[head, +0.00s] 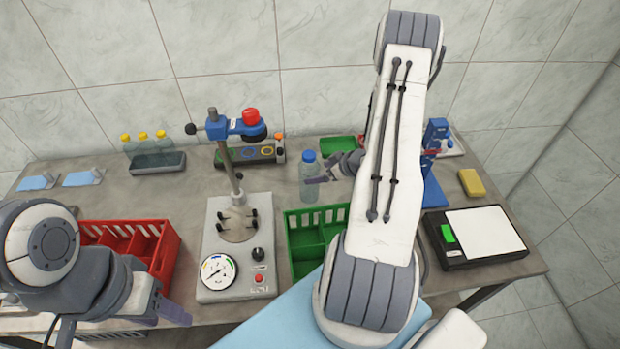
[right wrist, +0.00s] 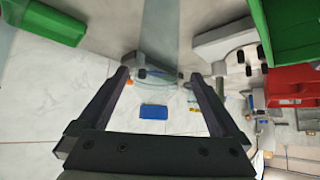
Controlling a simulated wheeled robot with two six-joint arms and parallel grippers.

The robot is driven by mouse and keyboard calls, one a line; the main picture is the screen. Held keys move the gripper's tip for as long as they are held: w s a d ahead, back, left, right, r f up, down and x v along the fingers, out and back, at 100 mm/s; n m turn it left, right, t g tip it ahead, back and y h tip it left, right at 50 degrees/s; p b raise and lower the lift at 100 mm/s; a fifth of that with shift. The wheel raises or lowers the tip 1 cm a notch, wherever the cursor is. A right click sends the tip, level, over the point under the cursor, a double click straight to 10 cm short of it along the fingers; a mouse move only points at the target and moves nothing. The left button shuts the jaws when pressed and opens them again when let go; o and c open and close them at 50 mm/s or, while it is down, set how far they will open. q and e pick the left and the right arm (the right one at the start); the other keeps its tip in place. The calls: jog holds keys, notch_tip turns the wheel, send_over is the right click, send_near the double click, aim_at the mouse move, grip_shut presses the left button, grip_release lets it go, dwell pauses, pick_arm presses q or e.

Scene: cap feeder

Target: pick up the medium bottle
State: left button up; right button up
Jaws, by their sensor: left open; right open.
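A clear bottle with a blue cap (head: 309,184) stands upright on the table, behind the green crate. My right gripper (head: 324,172) is open beside it, just to its right, and one finger reaches in front of the bottle in the head view. In the right wrist view, my right gripper (right wrist: 160,76) is open, with a pale see-through upright shape (right wrist: 162,28), likely the bottle, beyond and between the fingertips. I cannot tell if they touch. My left gripper (head: 168,312) is open and empty at the lower left, in front of the red crate.
A green divided crate (head: 288,232) and a red crate (head: 160,240) stand at the front. Between them is a grey press with a gauge (head: 238,280). A scale (head: 485,235) and a yellow block (head: 471,182) are at the right. My right arm hides part of the table.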

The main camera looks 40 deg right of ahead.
jog(key=shift+w+a+f, duration=0.1)
jog(key=shift+w+f, duration=0.4)
jog(key=p+x, duration=0.2)
jog(key=x, duration=0.2)
jog(key=shift+w, duration=0.15)
jog(key=shift+w+f, duration=0.35)
jog(key=shift+f, duration=0.05)
jog(key=shift+r, duration=0.1)
grip_shut()
